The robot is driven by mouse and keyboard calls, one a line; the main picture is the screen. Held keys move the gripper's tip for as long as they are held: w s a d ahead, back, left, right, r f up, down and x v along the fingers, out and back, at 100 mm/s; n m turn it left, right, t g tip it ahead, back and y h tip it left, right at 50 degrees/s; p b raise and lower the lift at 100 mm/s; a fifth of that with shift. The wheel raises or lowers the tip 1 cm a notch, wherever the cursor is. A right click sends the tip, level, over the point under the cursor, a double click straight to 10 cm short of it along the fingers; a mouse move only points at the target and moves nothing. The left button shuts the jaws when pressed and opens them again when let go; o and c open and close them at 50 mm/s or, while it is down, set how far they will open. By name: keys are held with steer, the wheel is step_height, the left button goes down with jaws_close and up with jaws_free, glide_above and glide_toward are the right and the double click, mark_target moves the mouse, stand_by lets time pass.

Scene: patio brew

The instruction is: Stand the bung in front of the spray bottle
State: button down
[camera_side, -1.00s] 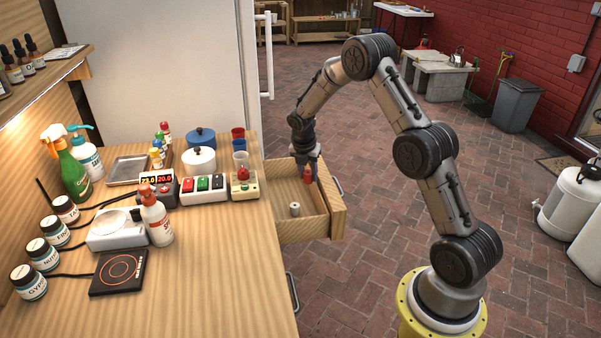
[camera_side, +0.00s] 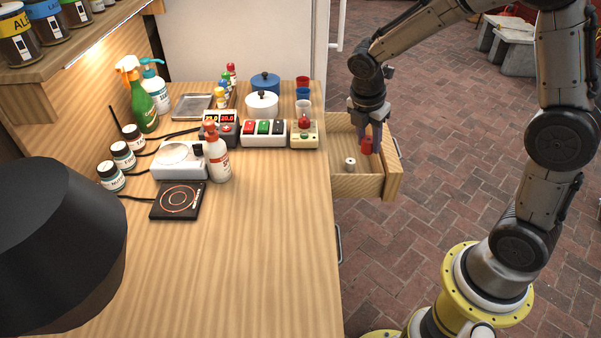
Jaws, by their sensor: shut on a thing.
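My gripper (camera_side: 373,137) points down over the open drawer and is shut on a small red piece (camera_side: 366,147), which I take to be the bung. It is upright between the fingers, inside or just above the drawer; I cannot tell if it touches the floor. The spray bottle (camera_side: 146,107), green with an orange trigger head, stands at the back left of the bench, far to the left of my gripper.
A small pale cylinder (camera_side: 350,164) stands in the drawer (camera_side: 362,187). A white bottle with a red top (camera_side: 218,160), scale (camera_side: 178,160), hotplate (camera_side: 178,201) and jars (camera_side: 123,156) stand on the bench. A large dark shape (camera_side: 55,245) blocks the lower left. The front bench is clear.

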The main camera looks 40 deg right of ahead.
steer(key=s+a+r+n, duration=0.25)
steer(key=a+r, duration=0.25)
steer(key=a, duration=0.4)
glide_above(302, 171)
steer(key=a, duration=0.1)
steer(key=shift+t, duration=0.4)
steer(key=f, duration=0.9)
steer(key=shift+s, duration=0.3)
steer(key=shift+w+f, duration=0.15)
steer(key=shift+f, duration=1.55)
steer(key=shift+f, duration=0.15)
steer(key=c, duration=0.5)
jaws_free()
steer(key=shift+c, duration=0.2)
